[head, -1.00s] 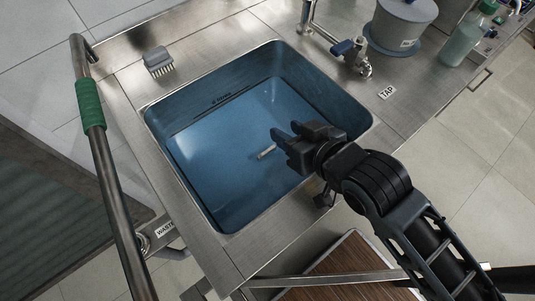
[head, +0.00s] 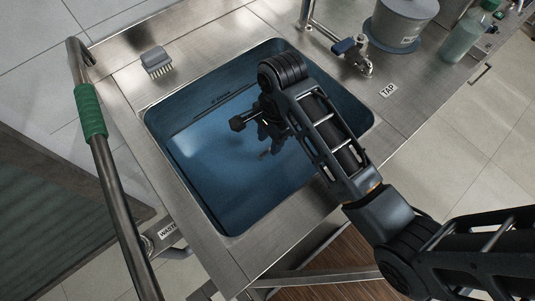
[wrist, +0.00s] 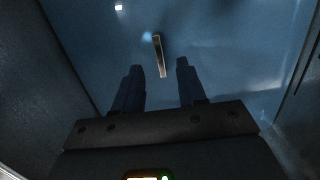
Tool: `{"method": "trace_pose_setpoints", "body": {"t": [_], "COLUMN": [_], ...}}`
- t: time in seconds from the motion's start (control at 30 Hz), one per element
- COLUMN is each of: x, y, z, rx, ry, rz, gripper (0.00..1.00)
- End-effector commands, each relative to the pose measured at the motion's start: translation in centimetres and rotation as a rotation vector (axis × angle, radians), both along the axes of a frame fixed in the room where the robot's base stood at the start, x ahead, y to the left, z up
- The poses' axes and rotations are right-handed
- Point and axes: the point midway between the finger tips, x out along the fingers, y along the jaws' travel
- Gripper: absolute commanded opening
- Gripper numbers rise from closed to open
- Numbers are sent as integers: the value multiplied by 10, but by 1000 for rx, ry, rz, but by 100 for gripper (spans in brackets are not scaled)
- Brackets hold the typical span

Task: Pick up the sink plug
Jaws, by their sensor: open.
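A short, pale, bar-like piece (wrist: 160,56), which I take for the sink plug or its handle, shows in the wrist view. It lies ahead of my gripper (wrist: 160,70), in line with the gap between its two dark fingers. The fingers are apart with nothing held. In the head view my gripper (head: 264,138) points down inside the blue sink basin (head: 200,185), and my arm mostly hides the piece. I cannot tell how far below the fingertips it is.
A grey brush (head: 156,61) lies on the metal rim, back left. A tap (head: 355,58), a grey tub (head: 402,25) and a green bottle (head: 464,38) stand at the back right. A rail with a green grip (head: 90,112) runs along the left.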

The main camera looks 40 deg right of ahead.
Motion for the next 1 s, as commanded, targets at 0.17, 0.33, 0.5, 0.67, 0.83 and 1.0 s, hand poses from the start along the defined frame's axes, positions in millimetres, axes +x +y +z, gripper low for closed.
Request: {"method": "trace_pose_setpoints", "body": {"t": [0.17, 0.33, 0.5, 0.67, 0.83, 1.0], "x": [-1, -1, -1, 0, 0, 0], "y": [3, 7, 8, 8, 8, 8], "z": [-19, -44, -55, -56, -55, -55], "rx": [0, 0, -1, -1, -1, -1], "ry": [1, 2, -2, -3, -3, -3], "rz": [2, 2, 3, 3, 3, 3], "gripper": [41, 41, 41, 41, 29, 13]}}
